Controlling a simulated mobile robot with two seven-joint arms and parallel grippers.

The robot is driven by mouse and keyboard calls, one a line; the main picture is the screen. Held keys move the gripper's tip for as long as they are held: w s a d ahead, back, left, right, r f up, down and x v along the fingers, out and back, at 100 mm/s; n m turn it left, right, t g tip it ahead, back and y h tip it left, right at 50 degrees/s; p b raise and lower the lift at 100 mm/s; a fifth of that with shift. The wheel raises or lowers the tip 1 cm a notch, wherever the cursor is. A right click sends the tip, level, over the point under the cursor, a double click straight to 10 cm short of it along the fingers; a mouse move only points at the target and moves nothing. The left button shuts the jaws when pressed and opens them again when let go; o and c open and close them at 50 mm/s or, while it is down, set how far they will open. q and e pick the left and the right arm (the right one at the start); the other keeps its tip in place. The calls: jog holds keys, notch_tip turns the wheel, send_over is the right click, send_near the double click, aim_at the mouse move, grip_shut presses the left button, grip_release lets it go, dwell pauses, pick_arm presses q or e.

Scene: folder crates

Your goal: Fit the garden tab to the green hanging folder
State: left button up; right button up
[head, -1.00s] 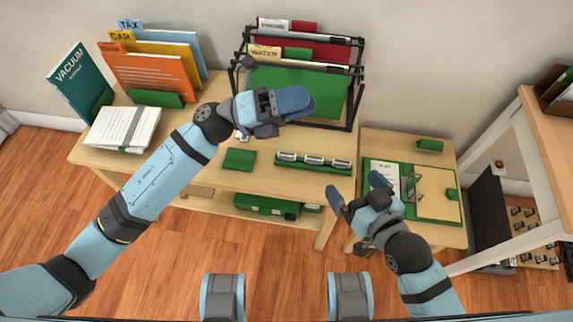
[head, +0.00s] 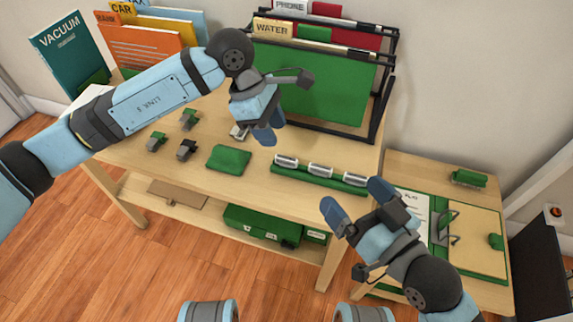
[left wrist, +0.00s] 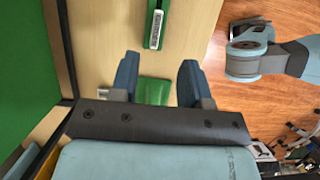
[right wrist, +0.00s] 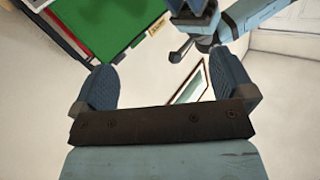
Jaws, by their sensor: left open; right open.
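The green hanging folder (head: 310,90) hangs at the front of the black rack, its broad face towards me; it also fills the left edge of the left wrist view (left wrist: 25,60). Several white-faced tabs (head: 320,170) sit on a green strip near the table's front edge; their lettering is too small to read, so I cannot tell which is garden. One white label (left wrist: 155,28) shows in the left wrist view. My left gripper (head: 265,137) is open and empty, pointing down in front of the folder. My right gripper (head: 358,200) is open and empty, right of the strip, over the front edge.
A green pad (head: 228,158) and small clips (head: 187,150) lie left of the strip. A small metal piece (head: 238,132) lies by my left fingers. The black rack (head: 382,110) holds more folders, one tabbed WATER (head: 272,28). A lower side table (head: 480,235) stands right.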

aim_at(288, 158)
pick_arm(q)
jog(key=b+x, duration=0.1)
jog(key=x, duration=0.3)
jog(key=shift+d+f, duration=0.2)
jog(key=shift+f, duration=0.15)
jog(key=b+x, duration=0.1)
jog(key=x, duration=0.2)
jog(key=b+x, duration=0.1)
jog(key=shift+w+f+b, duration=0.2)
jog(key=shift+f+b, duration=0.1)
jog(key=shift+f, duration=0.05)
jog(key=shift+d, duration=0.1)
jog(key=c, duration=0.7)
grip_shut()
pick_arm(e)
jog(key=shift+w+d+f+n, duration=0.15)
jog(key=shift+w+f+n, duration=0.15)
jog(key=shift+f+n, duration=0.25)
jog(key=shift+w+d+f+n, duration=0.15)
jog(key=shift+w+f+n, duration=0.15)
jog(key=shift+f, duration=0.35)
